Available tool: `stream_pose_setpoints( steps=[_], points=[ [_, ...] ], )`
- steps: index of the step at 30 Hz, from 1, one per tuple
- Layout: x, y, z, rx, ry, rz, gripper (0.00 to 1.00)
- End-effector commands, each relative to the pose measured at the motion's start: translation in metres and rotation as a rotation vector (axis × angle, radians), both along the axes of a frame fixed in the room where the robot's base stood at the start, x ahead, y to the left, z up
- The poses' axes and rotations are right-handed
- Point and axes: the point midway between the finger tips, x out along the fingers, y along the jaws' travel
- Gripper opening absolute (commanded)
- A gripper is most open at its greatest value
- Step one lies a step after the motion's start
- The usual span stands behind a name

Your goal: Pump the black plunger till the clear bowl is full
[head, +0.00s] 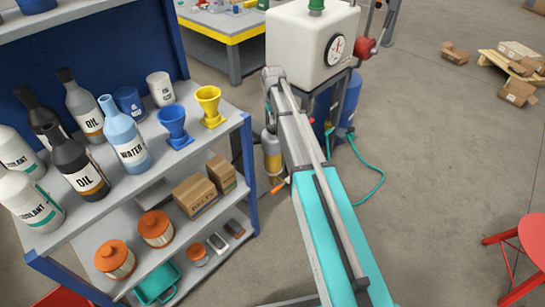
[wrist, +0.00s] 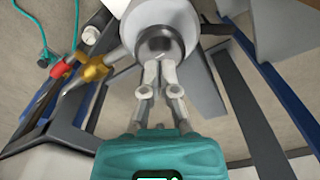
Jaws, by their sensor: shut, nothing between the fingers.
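In the wrist view my gripper (wrist: 159,66) is shut, with its two fingertips together and nothing between them. The tips are at the dark, rounded black plunger (wrist: 160,46), set in the top of a pale grey round housing. They overlap its near edge in the picture; I cannot tell whether they press on it. In the head view a small cylinder beside my arm has an amber lower part, which looks like the clear bowl (head: 272,161). Its fill level cannot be read. My gripper is hidden in the head view.
A white tank (head: 311,43) with a gauge stands behind my arm. A yellow valve fitting (wrist: 93,68) and dark frame bars flank the housing. A shelf rack (head: 245,165) with bottles and funnels stands close on the left. A green hose (head: 378,180) lies on the floor to the right.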

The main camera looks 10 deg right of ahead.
Motion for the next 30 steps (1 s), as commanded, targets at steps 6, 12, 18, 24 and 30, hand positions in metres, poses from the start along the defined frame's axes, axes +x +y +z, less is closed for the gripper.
stream_pose_setpoints(
  steps=[6, 12, 18, 24, 30],
  points=[
    [0.0001, 0.0001, 0.0080, 0.000, 0.000, 0.000, 0.00],
    [0.0001, 0.0001, 0.0076, 0.000, 0.000, 0.000, 0.00],
    [0.0001, 0.0001, 0.0075, 0.000, 0.000, 0.000, 0.00],
    [0.0001, 0.0002, 0.0075, 0.000, 0.000, 0.000, 0.00],
    [0.0001, 0.0002, 0.0119, 0.000, 0.000, 0.000, 0.00]
  ],
)
